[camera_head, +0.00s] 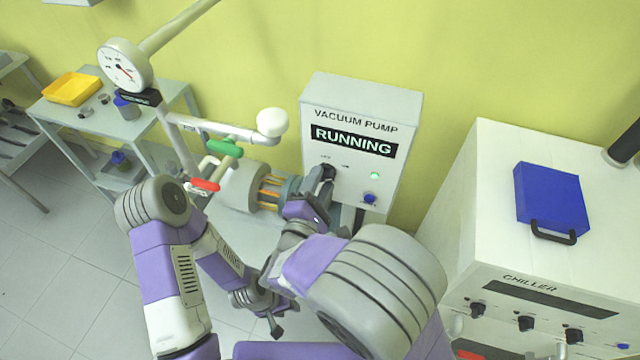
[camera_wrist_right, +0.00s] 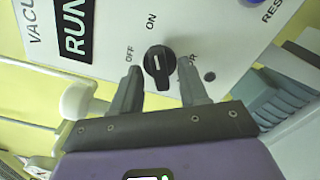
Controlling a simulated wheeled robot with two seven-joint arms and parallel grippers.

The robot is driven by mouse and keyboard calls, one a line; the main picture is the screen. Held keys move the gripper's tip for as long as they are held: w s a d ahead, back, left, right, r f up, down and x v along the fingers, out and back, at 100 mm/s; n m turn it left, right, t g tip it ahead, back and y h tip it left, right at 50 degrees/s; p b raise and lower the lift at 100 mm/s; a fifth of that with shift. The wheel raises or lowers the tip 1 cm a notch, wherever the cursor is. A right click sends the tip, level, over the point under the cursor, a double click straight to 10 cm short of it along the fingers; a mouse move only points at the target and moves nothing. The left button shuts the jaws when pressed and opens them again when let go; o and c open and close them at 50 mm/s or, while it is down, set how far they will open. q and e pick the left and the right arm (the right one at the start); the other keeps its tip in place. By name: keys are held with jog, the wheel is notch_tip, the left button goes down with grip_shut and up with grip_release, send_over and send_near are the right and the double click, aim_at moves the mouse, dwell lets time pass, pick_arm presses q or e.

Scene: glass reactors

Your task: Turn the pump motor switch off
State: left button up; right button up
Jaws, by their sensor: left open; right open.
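The white vacuum pump box (camera_head: 362,98) hangs on the wall with a display (camera_head: 353,141) reading RUNNING. Its motor switch is a black rotary knob (camera_wrist_right: 158,66) with a white mark. The mark points roughly toward ON, not OFF, in the right wrist view. My right gripper (camera_head: 325,180) is at the box front. In the right wrist view its open fingers (camera_wrist_right: 161,80) stand on either side of the knob; contact cannot be told. In the head view the gripper partly hides the knob. My left gripper (camera_head: 283,315) is open and empty, low over the floor.
A lit green lamp (camera_head: 375,176) and blue reset button (camera_head: 369,198) are right of the knob. Pipes with a green valve handle (camera_head: 224,147) and red handle (camera_head: 205,184) stand left. The chiller (camera_head: 500,240), with a blue case (camera_head: 552,198) on top, stands right.

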grip_shut()
dwell(0.4)
jog(key=n+p, duration=0.5)
jog(key=n, duration=0.1)
jog(key=shift+r+n, duration=0.1)
jog(key=shift+n, duration=0.2)
jog(key=n+p, duration=0.4)
jog(key=n, duration=0.1)
jog(key=shift+f+n, duration=0.2)
jog(key=shift+n, duration=0.1)
grip_release()
